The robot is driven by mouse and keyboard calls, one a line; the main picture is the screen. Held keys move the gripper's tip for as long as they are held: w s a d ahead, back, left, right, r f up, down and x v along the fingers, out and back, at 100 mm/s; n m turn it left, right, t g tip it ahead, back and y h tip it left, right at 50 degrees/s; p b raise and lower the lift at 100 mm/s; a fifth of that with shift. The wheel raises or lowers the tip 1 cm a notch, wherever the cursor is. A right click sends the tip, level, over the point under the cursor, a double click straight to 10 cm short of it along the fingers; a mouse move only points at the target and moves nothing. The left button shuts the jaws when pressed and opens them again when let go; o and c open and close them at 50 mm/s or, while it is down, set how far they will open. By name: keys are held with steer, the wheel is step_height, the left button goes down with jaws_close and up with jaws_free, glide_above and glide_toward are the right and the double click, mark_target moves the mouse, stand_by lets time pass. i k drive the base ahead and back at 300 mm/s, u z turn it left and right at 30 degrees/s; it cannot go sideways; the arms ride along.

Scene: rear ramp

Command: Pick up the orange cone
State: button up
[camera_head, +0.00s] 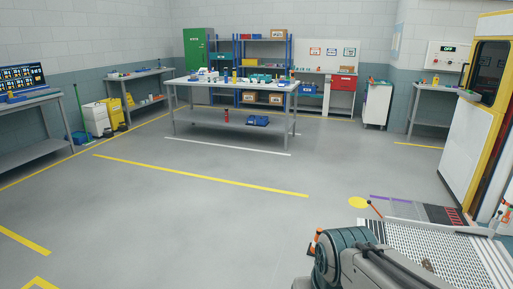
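An orange and white object (314,241), possibly the orange cone, shows beside my arm at the bottom centre. My arm hides most of it, so its shape is unclear. Another small orange and white object (506,214) stands at the right edge by the vehicle; it is too small and cut off to tell whether it is a cone. My arm's links fill the bottom right of centre. My gripper is not visible, so I cannot tell its place or whether it is open.
A perforated metal ramp (440,246) lies at the lower right, below a white and yellow vehicle (466,150). A long workbench (232,88) with tools stands at the back. A side bench (35,104) is at left. The grey floor between is clear.

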mark_target(310, 251)
steer(key=z, duration=0.3)
steer(key=i, duration=1.6)
steer(key=z, duration=0.35)
steer(key=i, duration=1.65)
steer(key=z, duration=0.15)
